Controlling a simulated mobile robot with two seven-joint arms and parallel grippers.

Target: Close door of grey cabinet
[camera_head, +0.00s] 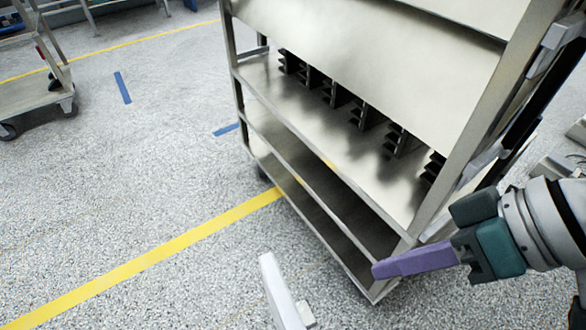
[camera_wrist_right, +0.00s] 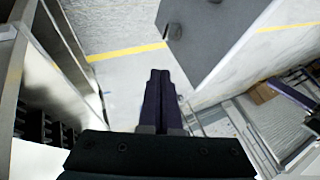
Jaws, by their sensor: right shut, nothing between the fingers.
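My right gripper (camera_head: 415,262) has purple fingers and is shut and empty. In the head view it is in front of the lower right corner of a metal shelf rack. In the right wrist view its fingers (camera_wrist_right: 160,100) are pressed together over the floor. A flat grey panel (camera_wrist_right: 225,35) with a small dark knob-like part stands beyond the fingertips, apart from them. A pale upright edge (camera_head: 280,290) with a small block shows at the bottom of the head view. I cannot tell for sure whether either is the grey cabinet's door. My left gripper is not in view.
The metal shelf rack (camera_head: 370,60) holds several dark ribbed parts and stands close to my right arm. It is at the left in the wrist view. A yellow line (camera_head: 150,262) crosses the floor. A wheeled cart (camera_head: 30,92) stands far left. The left floor is open.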

